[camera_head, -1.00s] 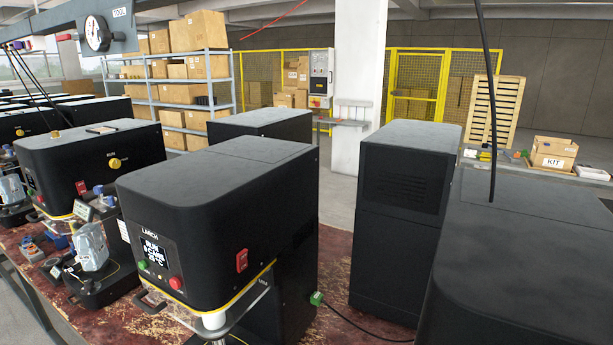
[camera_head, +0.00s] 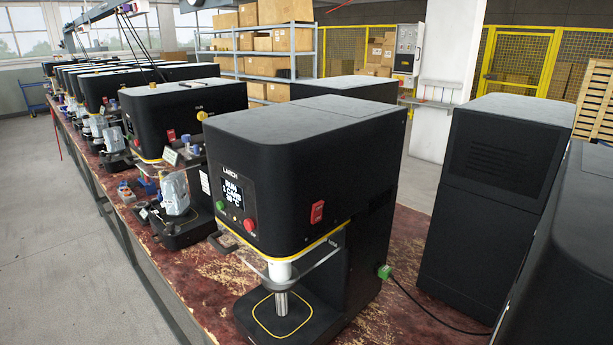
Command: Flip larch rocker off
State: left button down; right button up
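The black seamer marked LARCH (camera_head: 283,170) stands on the worn red bench near the middle of the head view. Its red rocker switch (camera_head: 317,211) is on the side facing me, right of the front panel. Which way the rocker is tipped is too small to tell. The small display (camera_head: 233,191) is lit with white text, its first line reading like RUN. A green button (camera_head: 220,206) and a red knob (camera_head: 250,225) sit below it. Neither of my grippers shows in the view.
More black seamers (camera_head: 168,105) line the bench to the left, one with its own red switch (camera_head: 171,135). A dark cabinet (camera_head: 484,190) stands to the right. A green plug (camera_head: 384,271) with a black cable lies behind LARCH. The floor (camera_head: 60,240) at left is clear.

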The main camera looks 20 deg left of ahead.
aim_at(317, 208)
jog(key=j+u, duration=0.7)
jog(key=u, duration=0.15)
jog(key=k, duration=0.05)
